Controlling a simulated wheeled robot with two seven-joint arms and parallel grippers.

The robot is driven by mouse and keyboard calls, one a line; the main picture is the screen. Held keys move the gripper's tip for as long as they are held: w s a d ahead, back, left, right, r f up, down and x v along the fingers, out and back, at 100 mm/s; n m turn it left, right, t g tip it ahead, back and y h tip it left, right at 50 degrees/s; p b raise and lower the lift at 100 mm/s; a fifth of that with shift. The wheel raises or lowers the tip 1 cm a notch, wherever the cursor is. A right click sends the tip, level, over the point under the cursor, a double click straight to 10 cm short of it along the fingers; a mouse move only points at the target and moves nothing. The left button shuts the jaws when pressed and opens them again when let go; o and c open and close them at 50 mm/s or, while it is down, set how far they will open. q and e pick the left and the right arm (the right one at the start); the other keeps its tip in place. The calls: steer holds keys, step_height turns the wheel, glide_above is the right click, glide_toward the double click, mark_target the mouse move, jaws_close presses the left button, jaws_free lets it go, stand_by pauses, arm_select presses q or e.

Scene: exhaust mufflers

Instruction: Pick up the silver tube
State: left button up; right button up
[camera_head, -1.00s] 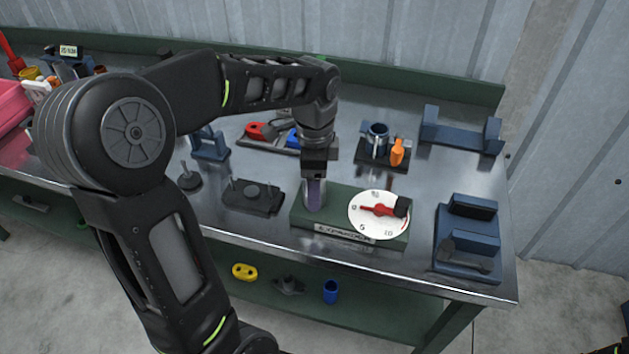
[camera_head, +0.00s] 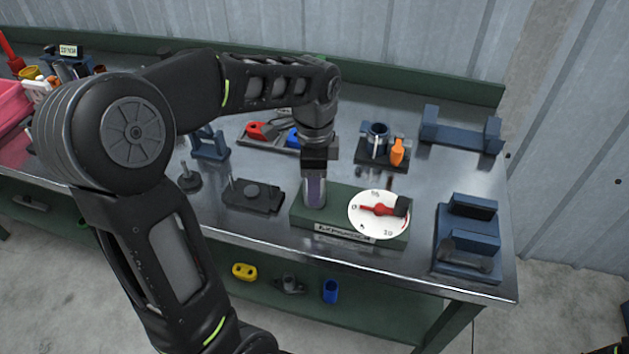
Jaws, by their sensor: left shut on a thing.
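The silver tube (camera_head: 315,192) stands upright at the left end of the green expander block (camera_head: 345,231). It looks silver with a purplish tint. My left gripper (camera_head: 314,172) comes down from above and is shut on the upper part of the tube. The fingers are dark and hide the tube's top. The tube's lower end is at the block's top, and I cannot tell whether it is clear of it.
A white dial (camera_head: 379,214) with a red pointer sits right of the tube. A dark fixture plate (camera_head: 253,196) lies to the left. A blue fixture (camera_head: 468,240) stands at the right. A dark stand (camera_head: 382,155) with an orange part is behind.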

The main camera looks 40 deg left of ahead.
arm_select(q)
jaws_close()
step_height(320, 180, up, 10)
stand_by(0.5)
stand_by(0.5)
